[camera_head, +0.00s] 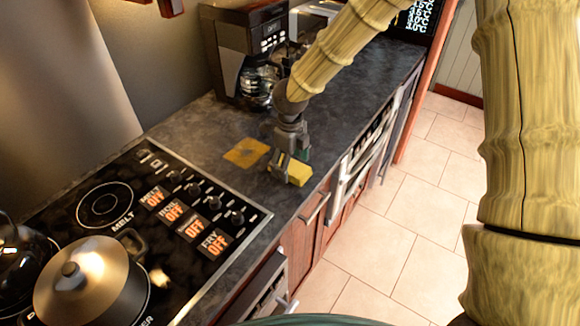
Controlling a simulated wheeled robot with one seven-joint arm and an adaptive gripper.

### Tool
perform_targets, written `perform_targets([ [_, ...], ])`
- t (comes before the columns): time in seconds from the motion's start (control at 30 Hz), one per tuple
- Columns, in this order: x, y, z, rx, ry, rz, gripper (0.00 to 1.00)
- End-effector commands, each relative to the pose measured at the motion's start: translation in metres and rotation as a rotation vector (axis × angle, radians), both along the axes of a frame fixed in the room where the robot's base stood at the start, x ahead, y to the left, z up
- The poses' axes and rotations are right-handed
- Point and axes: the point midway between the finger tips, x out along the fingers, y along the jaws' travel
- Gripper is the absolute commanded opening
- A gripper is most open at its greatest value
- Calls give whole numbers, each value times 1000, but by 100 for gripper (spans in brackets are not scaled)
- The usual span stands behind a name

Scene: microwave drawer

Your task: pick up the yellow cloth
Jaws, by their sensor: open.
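The yellow cloth (246,152) lies flat on the dark countertop, between the stove and the coffee maker. It is a small, orange-yellow, roughly square piece. My gripper (284,170) points down to the right of the cloth, apart from it. It is open, with its fingers low over the counter beside a yellow block like a sponge (299,173). The fingers hide part of the block's left side. I cannot tell whether they touch it.
A black stove (180,215) with a lidded pot (82,280) is at the lower left. A coffee maker (235,60) stands behind the cloth. Drawers with handles (314,208) line the counter's front edge. Tiled floor (400,225) is clear at right.

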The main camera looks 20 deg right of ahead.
Motion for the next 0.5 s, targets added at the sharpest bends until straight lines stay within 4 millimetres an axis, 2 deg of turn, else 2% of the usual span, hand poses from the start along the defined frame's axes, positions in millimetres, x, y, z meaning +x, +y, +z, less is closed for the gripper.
perform_targets([
  [0.27, 1, 1, -3, 1, -2, 1, 83],
  [0.37, 0, 0, -3, 1, -2, 1, 68],
  [0.5, 0, 0, -2, 1, -2, 0, 43],
])
